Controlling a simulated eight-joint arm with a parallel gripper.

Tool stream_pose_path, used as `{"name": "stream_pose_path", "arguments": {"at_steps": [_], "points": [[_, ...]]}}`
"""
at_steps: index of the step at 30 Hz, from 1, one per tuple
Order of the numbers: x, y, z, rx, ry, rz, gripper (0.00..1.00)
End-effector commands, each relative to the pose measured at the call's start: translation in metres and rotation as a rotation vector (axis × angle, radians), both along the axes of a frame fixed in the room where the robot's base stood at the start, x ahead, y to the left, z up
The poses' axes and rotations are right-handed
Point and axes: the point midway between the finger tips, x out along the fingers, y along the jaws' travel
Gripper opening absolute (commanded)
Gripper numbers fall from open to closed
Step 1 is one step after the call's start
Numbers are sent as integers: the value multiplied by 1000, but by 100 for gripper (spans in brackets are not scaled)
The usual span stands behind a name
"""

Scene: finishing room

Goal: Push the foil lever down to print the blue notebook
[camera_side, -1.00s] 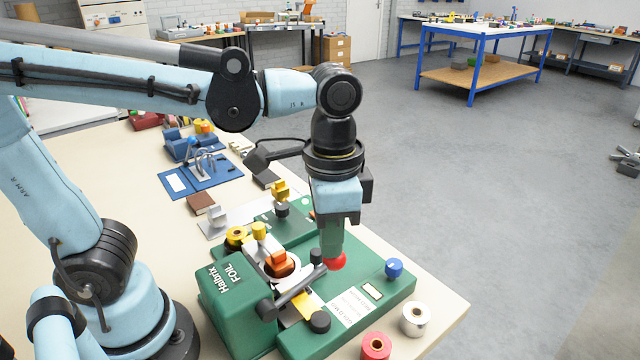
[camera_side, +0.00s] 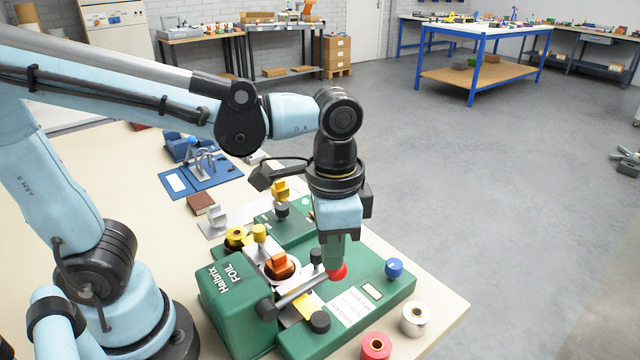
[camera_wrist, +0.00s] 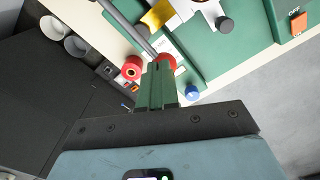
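The green foil press (camera_side: 235,305), marked Halbrix FOIL, stands on the bench. Its dark lever (camera_side: 292,298) slopes up to the right and ends in a red knob (camera_side: 338,272), which also shows in the wrist view (camera_wrist: 168,60). My gripper (camera_side: 332,266) points down with its green fingers together and empty, the tips at the knob. In the wrist view the fingertips (camera_wrist: 158,66) overlap the knob's near left side; firm contact is hard to tell. I cannot make out a blue notebook in the press.
A red foil roll (camera_side: 376,346) and a white roll (camera_side: 415,318) stand at the bench's front right. A blue knob (camera_side: 394,268) sits on the press's right end. A blue board with metal rings (camera_side: 200,178) and a brown block (camera_side: 200,203) lie behind on the bench.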

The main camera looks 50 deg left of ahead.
Motion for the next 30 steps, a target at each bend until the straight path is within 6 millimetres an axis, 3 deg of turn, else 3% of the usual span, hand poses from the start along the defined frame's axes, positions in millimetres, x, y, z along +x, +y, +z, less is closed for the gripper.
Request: {"name": "stream_pose_path", "arguments": {"at_steps": [18, 30], "points": [[-3, 0, -28, 0, 2, 0, 0], [-3, 0, -30, 0, 2, -1, 0]]}}
